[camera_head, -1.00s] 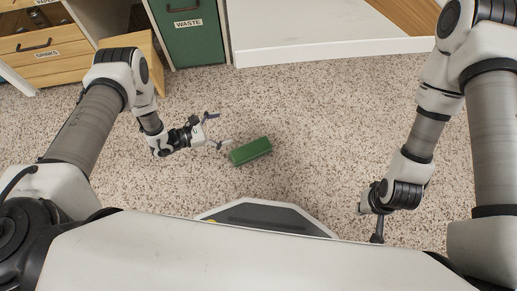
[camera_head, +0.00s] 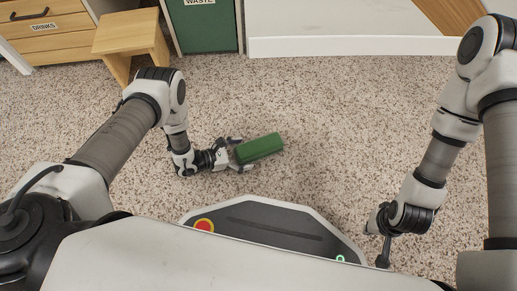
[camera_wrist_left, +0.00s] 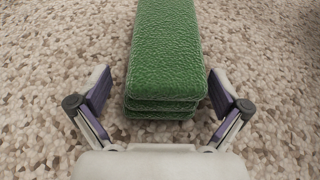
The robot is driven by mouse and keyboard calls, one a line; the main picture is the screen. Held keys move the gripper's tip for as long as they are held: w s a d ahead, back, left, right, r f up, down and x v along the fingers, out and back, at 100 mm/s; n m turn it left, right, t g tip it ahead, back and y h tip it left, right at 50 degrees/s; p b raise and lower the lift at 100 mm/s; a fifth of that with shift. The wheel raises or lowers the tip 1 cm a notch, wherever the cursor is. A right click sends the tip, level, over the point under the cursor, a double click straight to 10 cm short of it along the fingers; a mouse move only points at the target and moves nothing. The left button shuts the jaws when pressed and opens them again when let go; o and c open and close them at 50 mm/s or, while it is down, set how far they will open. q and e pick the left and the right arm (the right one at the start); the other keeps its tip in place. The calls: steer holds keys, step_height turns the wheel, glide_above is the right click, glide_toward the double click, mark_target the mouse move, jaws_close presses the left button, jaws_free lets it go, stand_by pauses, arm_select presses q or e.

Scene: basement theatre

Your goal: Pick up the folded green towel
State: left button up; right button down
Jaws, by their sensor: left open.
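The folded green towel (camera_head: 260,148) lies on the carpet in front of my base. It shows as a stack of green layers in the left wrist view (camera_wrist_left: 165,50). My left gripper (camera_head: 239,153) is at the towel's left end in the head view. In the left wrist view its two fingers (camera_wrist_left: 163,98) are spread wide, one on each side of the towel's near end, with gaps on both sides. My right gripper (camera_head: 380,240) hangs at the right, far from the towel; its fingers are too unclear to read.
A wooden stool (camera_head: 130,38) stands at the back left beside a drawer cabinet (camera_head: 45,30). A green waste bin (camera_head: 205,28) and a white platform (camera_head: 350,45) are at the back. The speckled carpet (camera_head: 320,120) around the towel is clear.

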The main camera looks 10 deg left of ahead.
arm_select(q)
steer(key=shift+r, duration=0.1)
steer(key=c, duration=1.2)
steer(key=shift+r, duration=0.1)
